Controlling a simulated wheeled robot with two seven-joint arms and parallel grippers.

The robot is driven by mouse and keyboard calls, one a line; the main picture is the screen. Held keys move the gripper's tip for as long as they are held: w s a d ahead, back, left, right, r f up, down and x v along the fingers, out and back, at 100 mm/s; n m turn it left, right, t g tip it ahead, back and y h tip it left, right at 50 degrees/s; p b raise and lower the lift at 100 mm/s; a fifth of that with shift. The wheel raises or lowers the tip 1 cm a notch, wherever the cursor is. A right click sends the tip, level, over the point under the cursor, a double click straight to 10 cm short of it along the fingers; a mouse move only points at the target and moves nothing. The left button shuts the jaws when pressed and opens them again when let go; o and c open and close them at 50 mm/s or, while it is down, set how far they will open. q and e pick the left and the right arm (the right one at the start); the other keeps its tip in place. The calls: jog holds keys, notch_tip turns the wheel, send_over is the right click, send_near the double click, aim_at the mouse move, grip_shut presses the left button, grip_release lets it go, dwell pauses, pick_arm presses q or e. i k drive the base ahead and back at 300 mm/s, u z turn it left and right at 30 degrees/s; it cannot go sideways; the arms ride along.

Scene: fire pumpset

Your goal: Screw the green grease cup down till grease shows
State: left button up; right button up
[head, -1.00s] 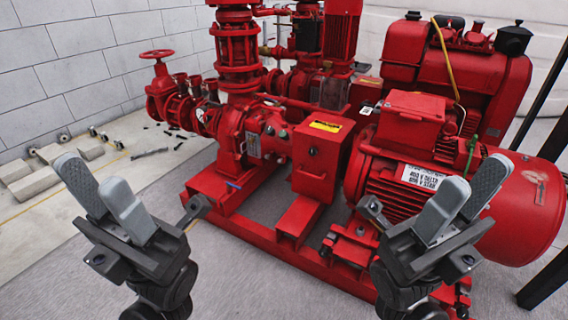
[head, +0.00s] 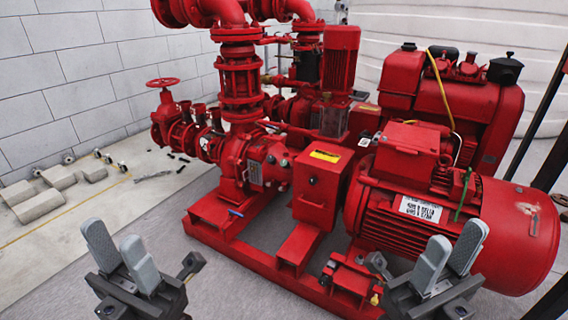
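A thin green piece (head: 462,194) shows on the top front of the red motor (head: 450,225), at the right of the head view. It is too small for me to tell whether it is the green grease cup. No grease can be made out. My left gripper (head: 111,231) is at the lower left, over the floor, well apart from the pumpset. It looks open and empty, with its two grey fingers apart. My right gripper (head: 457,232) is at the lower right, in front of the motor in the picture. It also looks open and empty.
The red pumpset base frame (head: 250,258) spans the middle. A red box (head: 318,190) stands on it beside the motor. A red handwheel valve (head: 163,83) is at the left. Grey blocks (head: 40,205) lie on the floor by the wall. The floor at front left is clear.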

aim_at(285, 163)
jog(key=u, duration=0.05)
jog(key=k, duration=0.6)
jog(key=z, duration=0.3)
jog(key=i, duration=0.65)
jog(key=z, duration=0.6)
jog(key=i, duration=0.5)
jog(key=z, duration=0.2)
